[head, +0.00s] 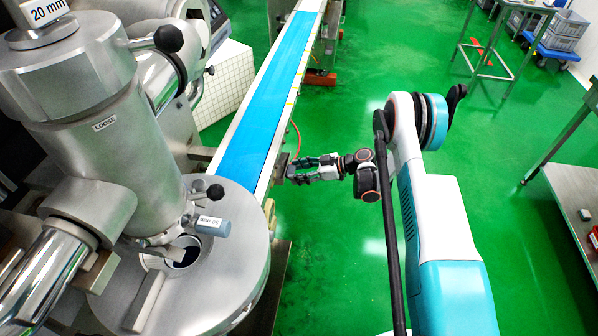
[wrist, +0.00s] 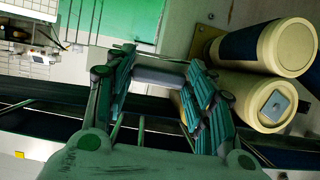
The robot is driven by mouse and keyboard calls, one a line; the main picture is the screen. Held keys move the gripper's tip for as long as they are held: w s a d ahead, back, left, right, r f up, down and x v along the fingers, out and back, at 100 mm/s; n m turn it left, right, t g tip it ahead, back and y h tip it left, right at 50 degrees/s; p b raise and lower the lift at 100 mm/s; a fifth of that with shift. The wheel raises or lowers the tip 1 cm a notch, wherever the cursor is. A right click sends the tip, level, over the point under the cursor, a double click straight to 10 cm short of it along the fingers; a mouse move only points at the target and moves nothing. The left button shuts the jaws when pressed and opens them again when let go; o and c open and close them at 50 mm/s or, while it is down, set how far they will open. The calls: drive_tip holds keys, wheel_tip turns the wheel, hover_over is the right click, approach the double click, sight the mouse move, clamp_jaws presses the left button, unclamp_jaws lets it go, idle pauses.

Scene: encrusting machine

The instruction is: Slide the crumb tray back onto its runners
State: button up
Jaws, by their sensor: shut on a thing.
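My gripper (head: 293,171) is beside the right edge of the blue conveyor, low at its side. The rest of the tray is hard to make out, and the runners cannot be made out in either view. I cannot tell how far the tray sits under the belt.
The blue conveyor belt (head: 272,100) runs away from the steel encrusting machine (head: 100,150). Two cream rollers (wrist: 288,46) lie close right of the fingers in the wrist view. A steel table (head: 575,195) stands at right. Green floor between is clear.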

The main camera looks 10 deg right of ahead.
drive_tip(key=shift+f, duration=0.1)
drive_tip(key=o, duration=1.3)
drive_tip(key=v, duration=1.2)
